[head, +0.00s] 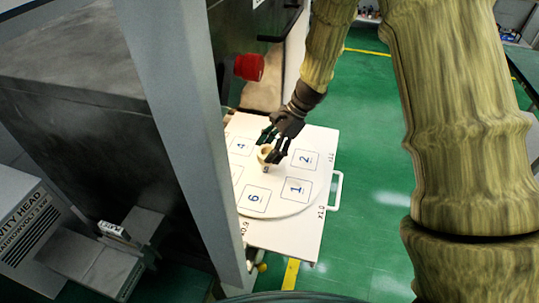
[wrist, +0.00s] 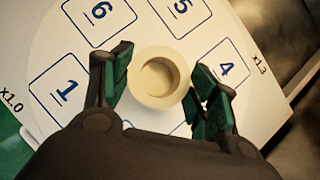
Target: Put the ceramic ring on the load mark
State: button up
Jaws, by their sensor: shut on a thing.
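The ceramic ring (head: 264,154) is cream-coloured and short, with an open top. It also shows in the wrist view (wrist: 160,80), between the green-padded fingers. My gripper (head: 273,150) is shut on the ring, near the middle of a round white plate (head: 280,206). In the wrist view the gripper (wrist: 160,88) comes in from the bottom edge. The plate carries blue-outlined numbered squares, among them 1 (head: 296,190), 2 (head: 305,160), 4 (head: 242,146) and 6 (head: 255,199). I cannot tell which marking is the load mark, or whether the ring touches the plate.
The plate lies on a white sliding tray (head: 288,236) with a handle (head: 336,190) on its right. The green floor (head: 375,150) is clear to the right.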

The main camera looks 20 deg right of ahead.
jog(key=shift+f+p, duration=0.5)
jog(key=shift+f, duration=1.2)
jog(key=shift+f, duration=0.15)
jog(key=o, duration=1.1)
jog(key=shift+r, duration=0.2)
jog(key=b+v, duration=0.2)
jog(key=v, duration=1)
